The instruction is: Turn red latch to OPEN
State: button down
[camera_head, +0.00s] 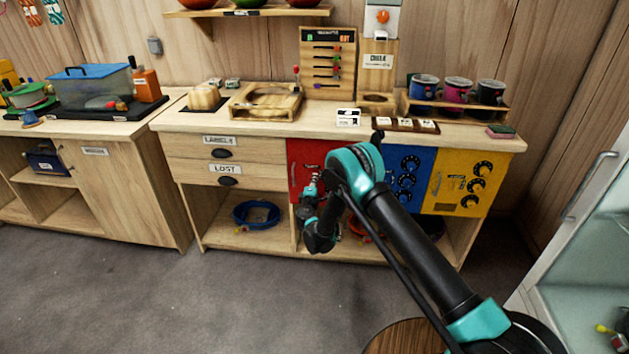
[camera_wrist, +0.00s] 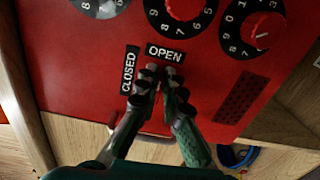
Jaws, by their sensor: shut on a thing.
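The red panel (camera_head: 299,155) is on the front of the workbench, left of the blue one. It fills most of the wrist view (camera_wrist: 75,60). A CLOSED label (camera_wrist: 129,71) runs upright beside an OPEN label (camera_wrist: 165,53) that lies across. My gripper (camera_wrist: 160,75) has its fingertips just below the OPEN label and right of CLOSED, shut on the latch. The fingers hide the latch itself, so its angle cannot be read. In the head view my gripper (camera_head: 311,188) is at the red panel, partly behind my arm.
Number dials (camera_wrist: 251,32) sit along the panel above the labels, and a dark vent grille (camera_wrist: 241,98) is at right. The blue panel (camera_head: 401,175) and yellow panel (camera_head: 458,185) stand to the right. A blue bowl (camera_head: 256,214) is on the lower shelf. Grey floor in front is clear.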

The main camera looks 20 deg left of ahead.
jog(key=shift+m, duration=0.4)
jog(key=c, duration=1.7)
grip_release()
jog(key=v, duration=0.7)
jog(key=shift+s, duration=0.25)
